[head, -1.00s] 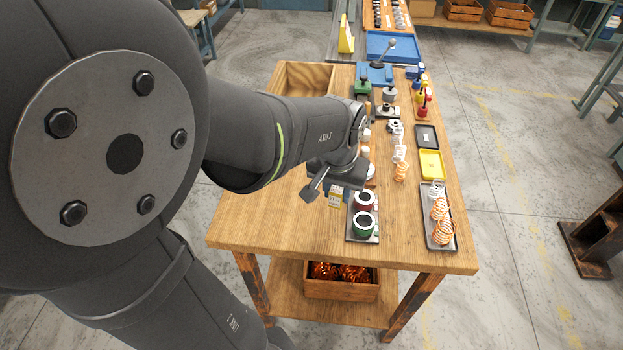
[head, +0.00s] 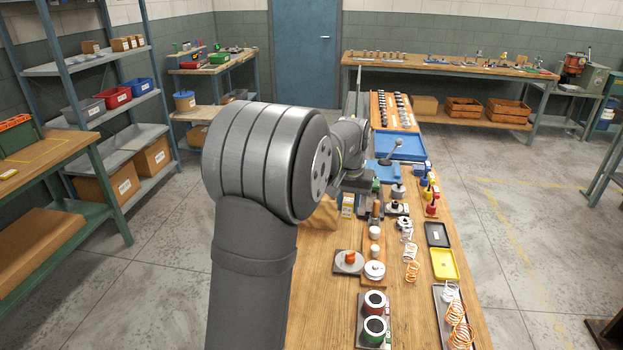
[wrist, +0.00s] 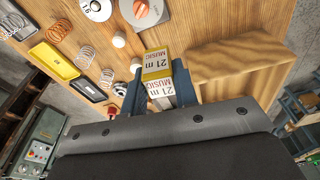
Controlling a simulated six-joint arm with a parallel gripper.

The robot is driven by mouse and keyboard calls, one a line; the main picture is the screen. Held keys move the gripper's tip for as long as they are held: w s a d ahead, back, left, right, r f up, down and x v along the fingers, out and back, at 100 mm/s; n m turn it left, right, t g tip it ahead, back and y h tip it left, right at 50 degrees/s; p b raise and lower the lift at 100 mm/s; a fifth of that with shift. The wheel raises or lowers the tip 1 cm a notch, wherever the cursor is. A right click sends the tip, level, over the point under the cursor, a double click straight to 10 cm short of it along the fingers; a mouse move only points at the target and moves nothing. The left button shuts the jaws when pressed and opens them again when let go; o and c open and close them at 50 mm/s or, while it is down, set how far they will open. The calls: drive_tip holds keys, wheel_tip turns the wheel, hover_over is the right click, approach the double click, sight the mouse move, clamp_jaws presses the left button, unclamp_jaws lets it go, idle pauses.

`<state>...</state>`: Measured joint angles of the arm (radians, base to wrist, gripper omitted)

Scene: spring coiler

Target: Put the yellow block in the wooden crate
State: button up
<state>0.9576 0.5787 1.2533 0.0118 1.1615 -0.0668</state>
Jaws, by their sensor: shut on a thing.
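The yellow block (wrist: 157,65), with a pale printed label, is between the two blue-grey fingers of my gripper (wrist: 156,88) in the wrist view. My gripper is shut on it. In the head view the yellow block (head: 347,206) shows beside the arm's end, at the right side of the wooden crate. The wooden crate (head: 318,217) is partly hidden behind my arm there. In the wrist view the open crate (wrist: 240,70) lies just right of the block, and its inside looks empty. The block's height above the table is hard to tell.
Spools (head: 374,302), coil springs (head: 411,270), a yellow tray (head: 444,264) and a black tray (head: 437,234) stand on the bench right of the crate. A lever fixture (head: 388,165) and a blue tray (head: 400,146) are farther back.

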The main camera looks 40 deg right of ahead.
hover_over(329, 201)
drive_tip(key=shift+f+n, duration=0.3)
drive_tip(key=shift+f, duration=0.4)
drive_tip(key=w+f, duration=0.2)
drive_tip(key=w, duration=0.7)
drive_tip(key=shift+n, duration=0.3)
wheel_tip(329, 201, down, 10)
drive_tip(key=shift+f, duration=0.1)
drive_tip(key=o, duration=0.6)
drive_tip(key=shift+f, duration=0.1)
drive_tip(key=shift+c, duration=0.2)
drive_tip(key=o, duration=0.4)
